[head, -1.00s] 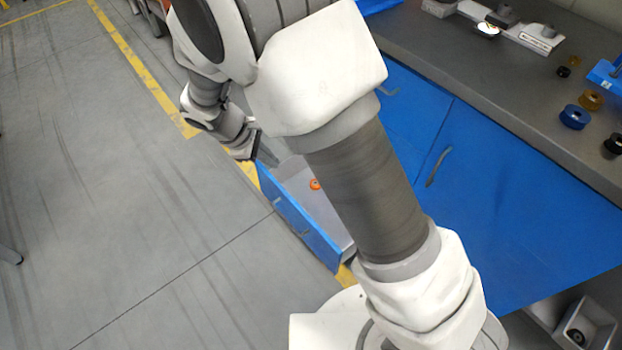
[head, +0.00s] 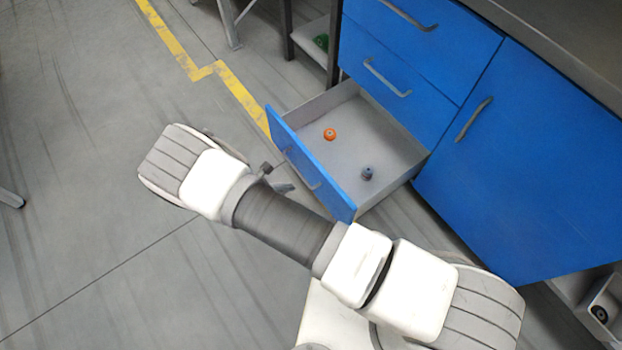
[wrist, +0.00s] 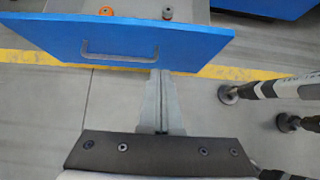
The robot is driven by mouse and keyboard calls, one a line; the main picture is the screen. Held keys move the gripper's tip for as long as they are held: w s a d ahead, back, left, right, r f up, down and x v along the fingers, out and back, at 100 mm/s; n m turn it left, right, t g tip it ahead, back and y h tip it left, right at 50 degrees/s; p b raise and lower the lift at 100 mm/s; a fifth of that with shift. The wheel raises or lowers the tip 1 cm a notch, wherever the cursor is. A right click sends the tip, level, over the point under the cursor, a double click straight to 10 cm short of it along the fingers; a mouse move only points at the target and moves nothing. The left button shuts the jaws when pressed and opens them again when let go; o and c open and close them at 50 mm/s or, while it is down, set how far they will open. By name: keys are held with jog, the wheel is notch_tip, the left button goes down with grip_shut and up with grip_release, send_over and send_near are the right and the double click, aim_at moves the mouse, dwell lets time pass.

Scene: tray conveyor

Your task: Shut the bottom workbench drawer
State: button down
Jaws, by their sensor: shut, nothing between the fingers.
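The bottom workbench drawer (head: 393,143) is pulled out from the blue workbench, with its blue front panel (head: 306,164) facing my arm. An orange round part (head: 329,134) and a dark grey part (head: 367,173) lie inside it. In the wrist view the drawer front (wrist: 190,42) and its bar handle (wrist: 120,58) fill the top. My gripper (wrist: 161,130) is shut and empty, pointing toward the lower edge of the drawer front, right of the handle. I cannot tell whether it touches the panel. In the head view my arm mostly hides the gripper.
Two blue drawers above, with the handle of the middle one (head: 386,78) visible, look closed. A blue cabinet door (head: 530,160) is to the right. Metal legs (wrist: 265,88) stand at right in the wrist view. Open grey floor (head: 90,220) lies at left.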

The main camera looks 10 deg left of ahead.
aim_at(323, 178)
jog(key=b+x, duration=0.1)
jog(key=x, duration=0.3)
jog(key=r+b+x, duration=0.1)
jog(key=x, duration=0.3)
jog(key=w+d+b+x, duration=0.1)
jog(key=b+x, duration=0.1)
jog(key=x, duration=0.2)
jog(key=shift+w+r, duration=0.15)
jog(key=shift+r, duration=0.15)
jog(key=shift+w+d+r, duration=0.1)
jog(key=shift+w+d, duration=0.15)
jog(key=shift+d, duration=0.1)
